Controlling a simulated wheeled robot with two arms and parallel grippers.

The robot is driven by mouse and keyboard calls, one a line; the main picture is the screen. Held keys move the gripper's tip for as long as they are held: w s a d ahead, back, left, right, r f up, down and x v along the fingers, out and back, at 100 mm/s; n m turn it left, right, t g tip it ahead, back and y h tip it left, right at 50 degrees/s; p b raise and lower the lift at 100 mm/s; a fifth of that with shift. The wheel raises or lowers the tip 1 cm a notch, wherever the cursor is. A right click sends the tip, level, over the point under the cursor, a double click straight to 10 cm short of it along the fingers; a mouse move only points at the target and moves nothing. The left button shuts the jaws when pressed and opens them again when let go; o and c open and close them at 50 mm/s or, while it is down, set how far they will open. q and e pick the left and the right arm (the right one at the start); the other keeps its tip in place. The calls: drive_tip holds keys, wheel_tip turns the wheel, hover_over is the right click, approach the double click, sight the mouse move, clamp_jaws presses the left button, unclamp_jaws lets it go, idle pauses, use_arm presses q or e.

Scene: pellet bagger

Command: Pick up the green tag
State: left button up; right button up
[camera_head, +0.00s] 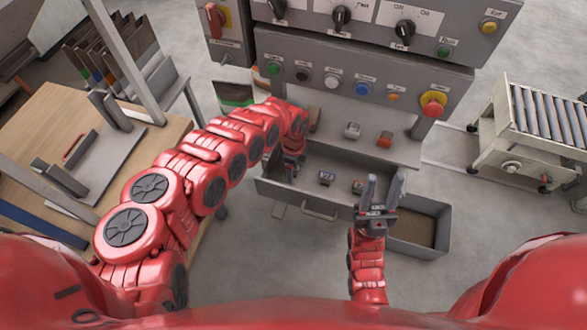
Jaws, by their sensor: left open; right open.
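I cannot clearly make out a green tag. An open grey drawer (275,191) under the control panel holds a small tag-like piece with blue on it (326,177) and a small reddish piece (358,186); their details are too small to tell. My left gripper (292,170) hangs at the drawer's left end, mostly hidden by its own arm; nothing shows held in it. My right gripper (382,190) is open and empty, fingers up, in front of the drawer's right part, and hides some of it.
On the shelf above the drawer sit a grey-white piece (352,130) and an orange-red piece (385,139). A grey bin (420,233) stands right of my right gripper. A wooden table (60,115) is at left, a roller conveyor (540,115) at right. Floor between is clear.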

use_arm(q)
clamp_jaws()
idle(0.4)
drive_tip(key=shift+r, duration=0.1)
